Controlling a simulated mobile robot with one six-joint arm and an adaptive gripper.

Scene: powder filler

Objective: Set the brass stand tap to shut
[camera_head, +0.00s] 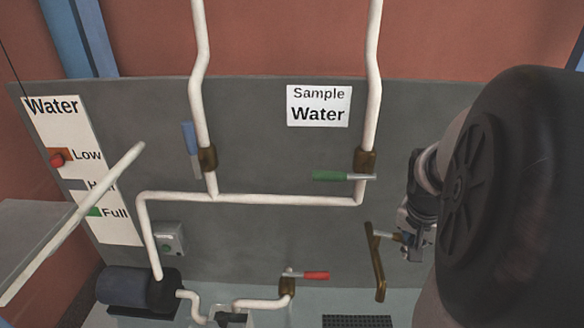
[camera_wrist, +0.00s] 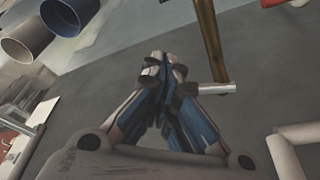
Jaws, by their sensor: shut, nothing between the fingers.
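The brass stand tap (camera_head: 378,262) stands upright in front of the grey wall panel, right of centre in the head view. Its brass post also shows at the top of the wrist view (camera_wrist: 209,40). A short pale lever (camera_wrist: 217,88) sticks out sideways at the post's end, just right of my fingers. My gripper (camera_wrist: 160,62) is shut and empty, beside the lever; I cannot tell whether they touch. In the head view my gripper (camera_head: 405,238) is right of the tap, partly hidden by my arm.
White pipes carry a blue-handled valve (camera_head: 190,139), a green-handled valve (camera_head: 330,176) and a red-handled valve (camera_head: 316,275). A "Sample Water" sign (camera_head: 319,105) hangs on the panel. A dark blue cylinder (camera_head: 138,288) sits at lower left. A black grate (camera_head: 357,321) lies below the tap.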

